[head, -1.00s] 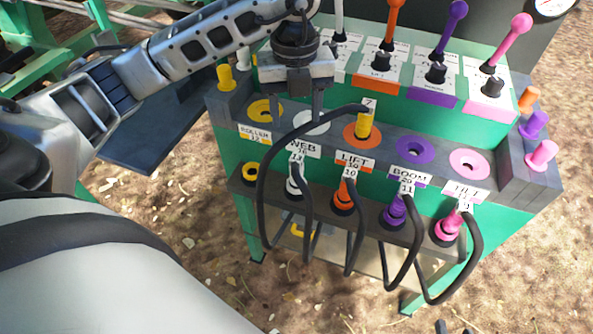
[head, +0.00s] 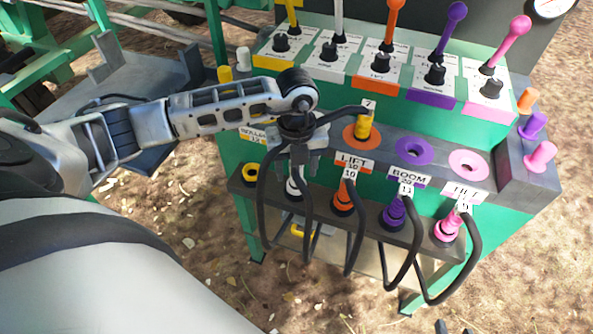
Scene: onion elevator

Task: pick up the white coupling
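The white coupling (head: 293,188) sits in the lower shelf of the green panel, with a black hose looping down below it. My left gripper (head: 298,166) points down just above it and hides its upper part and its tag. I cannot tell whether the fingers touch it or how far they are apart. Two dark fingertips of my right gripper (head: 455,329) show apart at the bottom edge, far from the white coupling.
A yellow coupling (head: 364,125) is in the orange-ringed upper socket; its hose runs left, close to my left gripper. Orange (head: 343,198), purple (head: 394,212) and pink (head: 448,226) couplings stand to the right in the lower shelf. Coloured levers (head: 391,20) rise behind.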

